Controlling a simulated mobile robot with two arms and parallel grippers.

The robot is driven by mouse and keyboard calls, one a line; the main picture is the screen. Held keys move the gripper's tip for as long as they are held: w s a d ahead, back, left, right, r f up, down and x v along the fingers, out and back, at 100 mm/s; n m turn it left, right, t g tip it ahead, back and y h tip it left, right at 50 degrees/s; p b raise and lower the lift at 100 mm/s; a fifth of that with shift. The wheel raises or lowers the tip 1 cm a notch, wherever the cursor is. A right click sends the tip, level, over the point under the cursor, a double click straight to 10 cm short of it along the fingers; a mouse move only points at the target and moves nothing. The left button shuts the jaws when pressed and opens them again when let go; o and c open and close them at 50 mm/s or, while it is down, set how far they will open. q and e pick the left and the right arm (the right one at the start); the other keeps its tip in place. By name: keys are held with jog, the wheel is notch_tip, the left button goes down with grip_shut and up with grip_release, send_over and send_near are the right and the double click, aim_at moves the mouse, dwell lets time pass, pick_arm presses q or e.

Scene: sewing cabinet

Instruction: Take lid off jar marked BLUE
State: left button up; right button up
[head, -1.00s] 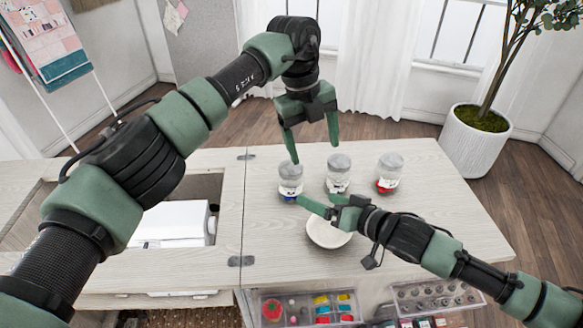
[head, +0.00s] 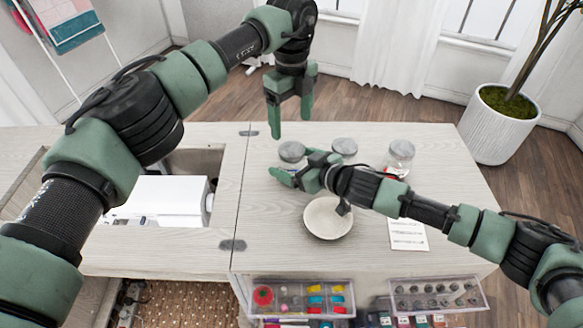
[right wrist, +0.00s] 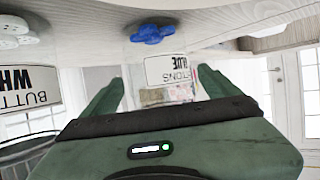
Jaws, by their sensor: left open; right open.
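Three clear jars with grey lids stand in a row on the cabinet top. The left one is the BLUE jar (head: 292,151), with its lid on and its lower part hidden by my right gripper (head: 291,164). In the right wrist view, upside down, the BLUE jar (right wrist: 165,72) shows part of its label and blue buttons, between my open right fingers (right wrist: 158,88); contact cannot be told. My left gripper (head: 291,125) is open and empty, pointing down above and behind the BLUE jar's lid.
The white-button jar (head: 345,147) is close beside, its WH... label (right wrist: 30,88) showing in the wrist view. A third jar (head: 400,150) stands right. A white dish (head: 328,232) and a paper card (head: 408,236) lie in front. The cabinet's left opening holds a white machine (head: 160,196).

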jog(key=shift+w+a, duration=0.2)
